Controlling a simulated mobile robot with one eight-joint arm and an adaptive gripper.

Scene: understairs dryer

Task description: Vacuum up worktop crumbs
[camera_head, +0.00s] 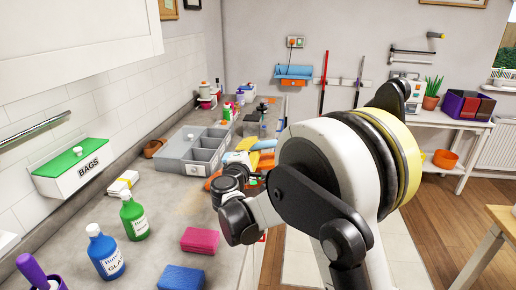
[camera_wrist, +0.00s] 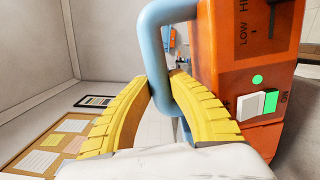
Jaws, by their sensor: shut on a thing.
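My gripper (camera_wrist: 162,80) has its yellow ribbed fingers closed around the blue handle of an orange handheld vacuum (camera_wrist: 225,55) in the wrist view. The vacuum's side shows a LOW/HIGH slider, a round green light and a white-and-green rocker switch (camera_wrist: 258,106). In the head view the gripper (camera_head: 247,146) is over the worktop beside the grey tray, partly hidden by my arm. A faint tan speckled patch, seemingly crumbs (camera_head: 192,204), lies on the grey worktop (camera_head: 165,242) in front of the tray. The vacuum's nozzle cannot be made out clearly.
A grey divided tray (camera_head: 190,166) stands behind the patch. A BAGS box (camera_head: 75,176) is on the left wall. Bottles crowd the far end.

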